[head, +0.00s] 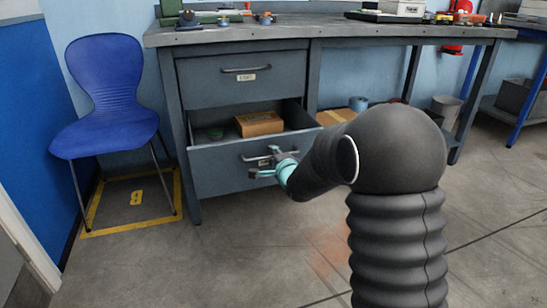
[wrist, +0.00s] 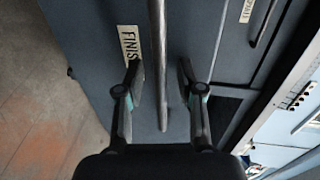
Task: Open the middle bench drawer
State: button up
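The grey bench's pulled-out drawer (head: 225,168) hangs open below a shut top drawer (head: 240,80). Whether another drawer lies below it is hidden by its front. A cardboard box (head: 259,124) and a small green thing (head: 215,133) lie inside. My gripper (head: 268,162) is at the open drawer's handle. In the wrist view, the bar handle (wrist: 158,40) runs between my gripper's two fingers (wrist: 160,78). The fingers stand apart, with a gap to the bar on each side. A label (wrist: 128,43) reading "FINIS", partly covered by a finger, is on the front.
A blue chair (head: 105,95) stands left of the bench, over a yellow floor marking (head: 130,232). Under the bench to the right are a cardboard box (head: 335,116) and a grey bin (head: 446,108). The floor before the drawer is clear except for my arm.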

jog(key=v, duration=1.2)
jog(key=s+d+f+n+g+h, duration=0.35)
jog(key=f+n, duration=0.25)
jog(key=f, duration=0.3)
jog(key=s+d+n+g+p, duration=0.1)
jog(key=s+d+n+g, duration=0.3)
jog(key=s, duration=0.4)
jog(key=s+d+r+n+g+h+p, duration=0.1)
jog(key=s+r+p, duration=0.8)
jog(key=s+r, duration=1.2)
jog(key=s+d+n+g, duration=0.1)
jog(key=d+n, duration=0.1)
jog(key=n, duration=0.1)
jog(key=shift+s+r+n, duration=0.2)
jog(key=shift+r+n, duration=0.05)
jog(key=shift+n, duration=0.05)
